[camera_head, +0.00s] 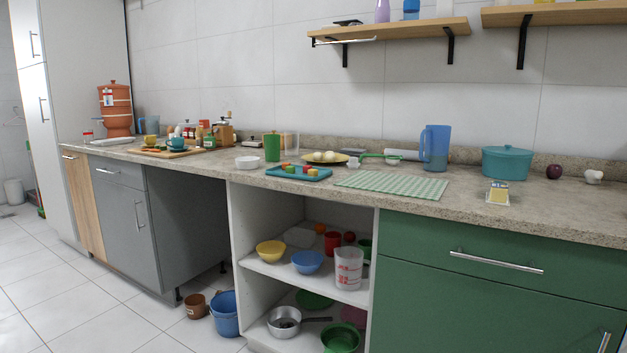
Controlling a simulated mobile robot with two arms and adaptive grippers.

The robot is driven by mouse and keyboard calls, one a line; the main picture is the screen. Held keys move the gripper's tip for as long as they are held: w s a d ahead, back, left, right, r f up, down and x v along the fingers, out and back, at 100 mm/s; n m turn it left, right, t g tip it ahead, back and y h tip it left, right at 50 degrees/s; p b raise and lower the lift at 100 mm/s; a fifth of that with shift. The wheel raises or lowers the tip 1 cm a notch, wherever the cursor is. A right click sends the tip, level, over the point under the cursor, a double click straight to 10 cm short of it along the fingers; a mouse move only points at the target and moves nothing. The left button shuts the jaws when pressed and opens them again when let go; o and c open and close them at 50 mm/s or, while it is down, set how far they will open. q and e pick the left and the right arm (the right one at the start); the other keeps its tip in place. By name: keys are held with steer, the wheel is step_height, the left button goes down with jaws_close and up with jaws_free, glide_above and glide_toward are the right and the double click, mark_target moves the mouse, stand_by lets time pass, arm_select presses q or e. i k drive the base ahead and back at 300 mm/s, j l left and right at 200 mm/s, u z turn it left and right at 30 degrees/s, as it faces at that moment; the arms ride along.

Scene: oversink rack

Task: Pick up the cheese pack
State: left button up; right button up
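A small yellow and white pack with a dark label, which looks like the cheese pack (498,192), is on the granite counter at the right. It is near the counter's front edge, in front of the teal pot (507,163) and to the right of the green checked mat (393,184). Nothing touches it. Neither of my grippers shows in the head view.
A blue pitcher (436,148) stands behind the mat. A purple onion (554,172) and a white garlic bulb (594,177) lie right of the pot. A blue tray (299,173) is left of the mat. A green drawer front (480,262) lies below the pack.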

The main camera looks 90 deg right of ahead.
mark_target(498, 192)
steer(key=z, duration=0.95)
steer(key=j+z, duration=0.1)
steer(key=z, duration=0.9)
steer(key=j+z, duration=0.1)
steer(key=z, duration=0.35)
steer(key=j+z, duration=0.1)
steer(key=z, duration=0.9)
steer(key=j+z, duration=0.1)
steer(key=z, duration=0.4)
steer(key=i+l+u, duration=0.25)
steer(key=i, duration=0.15)
steer(key=i+l+u, duration=0.2)
steer(key=i+l, duration=0.05)
steer(key=i, duration=0.1)
